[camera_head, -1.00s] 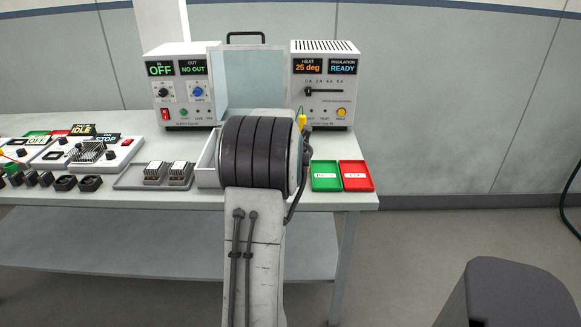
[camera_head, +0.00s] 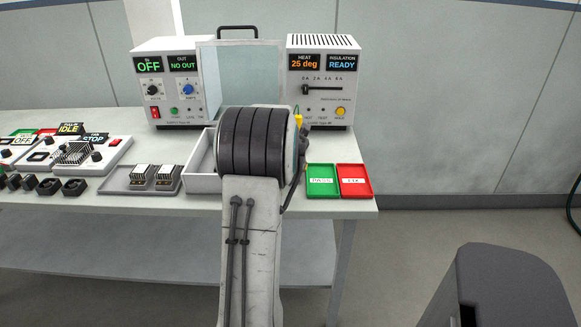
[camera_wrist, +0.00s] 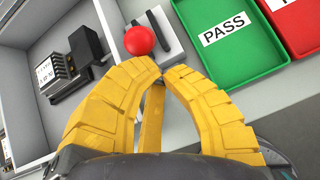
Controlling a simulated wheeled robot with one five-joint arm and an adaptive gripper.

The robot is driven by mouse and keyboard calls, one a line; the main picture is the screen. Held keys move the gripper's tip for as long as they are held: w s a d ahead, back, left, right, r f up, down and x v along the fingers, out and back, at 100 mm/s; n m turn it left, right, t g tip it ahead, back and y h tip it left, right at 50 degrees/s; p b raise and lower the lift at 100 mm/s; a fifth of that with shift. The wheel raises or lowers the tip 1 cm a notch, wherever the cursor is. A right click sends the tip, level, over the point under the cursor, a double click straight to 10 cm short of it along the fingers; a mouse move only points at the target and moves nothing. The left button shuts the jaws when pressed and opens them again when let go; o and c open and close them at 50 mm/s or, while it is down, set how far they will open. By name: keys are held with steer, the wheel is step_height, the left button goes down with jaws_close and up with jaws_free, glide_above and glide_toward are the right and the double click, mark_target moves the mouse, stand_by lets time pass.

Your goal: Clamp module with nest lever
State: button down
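A pale block with a dark slot (camera_wrist: 160,35) lies behind the knob. To the left is a finned module with a label (camera_wrist: 55,72), beside a dark block (camera_wrist: 90,45), apparently part of the nest. In the head view my arm hides the nest and lever; only a yellow bit of my gripper (camera_head: 298,121) shows.
A green PASS tray (camera_head: 321,193) and a red tray (camera_head: 355,194) lie right of my arm. A white open bin (camera_head: 201,180) is left of it. A grey tray (camera_head: 112,184) holds two modules. Two instrument boxes and a clear shield (camera_head: 245,80) stand behind.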

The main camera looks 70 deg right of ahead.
steer(key=shift+d+b, duration=0.15)
steer(key=shift+b, duration=0.2)
steer(key=shift+w+d+r+b, duration=0.3)
steer(key=shift+d+r+b, duration=0.4)
steer(key=shift+d+r, duration=0.2)
steer(key=shift+w+d+r+b, duration=0.3)
steer(key=shift+d+r+b, duration=0.45)
steer(key=shift+d, duration=0.15)
steer(key=shift+w+d+r+p, duration=0.15)
steer(key=shift+d+r+p, duration=0.1)
steer(key=shift+d, duration=0.2)
steer(key=shift+w+d+r+p, duration=0.15)
steer(key=shift+d+p, duration=0.1)
steer(key=shift+d, duration=0.2)
steer(key=shift+w+d+f, duration=0.1)
steer(key=shift+w+d, duration=0.1)
steer(key=shift+d, duration=0.35)
steer(key=shift+w+d, duration=0.15)
steer(key=shift+d, duration=0.35)
steer(key=shift+w+d, duration=0.1)
steer(key=shift+d, duration=0.25)
steer(key=shift+a, duration=0.1)
